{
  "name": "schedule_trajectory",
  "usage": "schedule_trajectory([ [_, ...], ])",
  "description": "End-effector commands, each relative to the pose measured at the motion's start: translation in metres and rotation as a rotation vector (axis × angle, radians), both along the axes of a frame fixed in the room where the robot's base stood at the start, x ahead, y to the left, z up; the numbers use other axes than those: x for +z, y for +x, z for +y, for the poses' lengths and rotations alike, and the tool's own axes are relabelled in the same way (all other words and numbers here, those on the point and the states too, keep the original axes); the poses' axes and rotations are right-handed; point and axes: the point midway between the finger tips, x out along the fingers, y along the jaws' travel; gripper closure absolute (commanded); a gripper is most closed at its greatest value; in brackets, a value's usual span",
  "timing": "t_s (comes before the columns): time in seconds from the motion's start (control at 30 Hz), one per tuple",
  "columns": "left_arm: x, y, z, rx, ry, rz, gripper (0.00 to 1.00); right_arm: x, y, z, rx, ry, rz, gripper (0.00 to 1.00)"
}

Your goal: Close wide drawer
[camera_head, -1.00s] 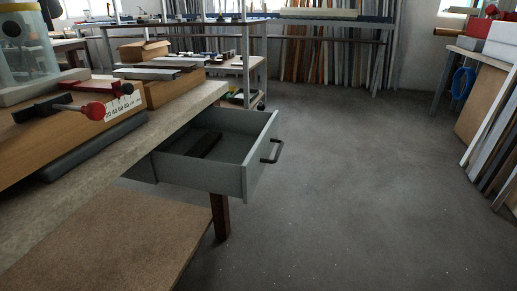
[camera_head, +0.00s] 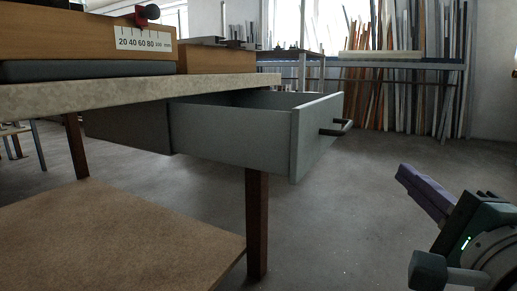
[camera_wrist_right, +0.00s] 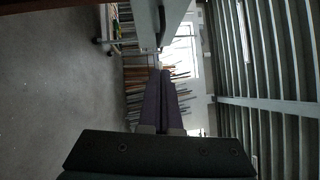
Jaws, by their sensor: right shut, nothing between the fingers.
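The wide grey drawer (camera_head: 235,133) hangs pulled out under the workbench top in the head view. Its front panel (camera_head: 316,130) faces right and carries a dark bar handle (camera_head: 340,128). My right gripper (camera_head: 402,173), with purple fingers, is at the lower right, shut and empty. It is apart from the drawer, to the right of the handle and a little lower. In the right wrist view my shut fingers (camera_wrist_right: 160,75) point towards a grey panel (camera_wrist_right: 150,25), which seems to be the drawer. The left gripper is not in view.
The workbench top (camera_head: 120,95) bears wooden blocks with a scale (camera_head: 135,40). A bench leg (camera_head: 257,225) and a low wooden shelf (camera_head: 120,235) are below. Profile racks (camera_head: 400,70) stand at the back. The floor right of the drawer is clear.

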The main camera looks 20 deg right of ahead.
Motion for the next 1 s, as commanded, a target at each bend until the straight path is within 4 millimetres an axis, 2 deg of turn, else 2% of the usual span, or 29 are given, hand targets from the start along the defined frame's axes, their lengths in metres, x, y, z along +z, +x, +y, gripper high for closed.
schedule_trajectory([
  [0.4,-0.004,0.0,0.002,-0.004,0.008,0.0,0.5,0.013,0.082,-0.024,0.002,-0.005,-0.004,1.0],
  [0.5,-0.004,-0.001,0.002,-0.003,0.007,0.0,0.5,0.016,0.097,-0.016,0.005,-0.002,-0.003,1.0],
  [0.7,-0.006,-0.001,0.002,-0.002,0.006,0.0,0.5,0.019,0.113,-0.007,0.004,-0.002,-0.001,1.0],
  [1.0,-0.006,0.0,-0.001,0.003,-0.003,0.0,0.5,0.019,0.116,-0.005,0.004,-0.003,0.001,1.0],
])
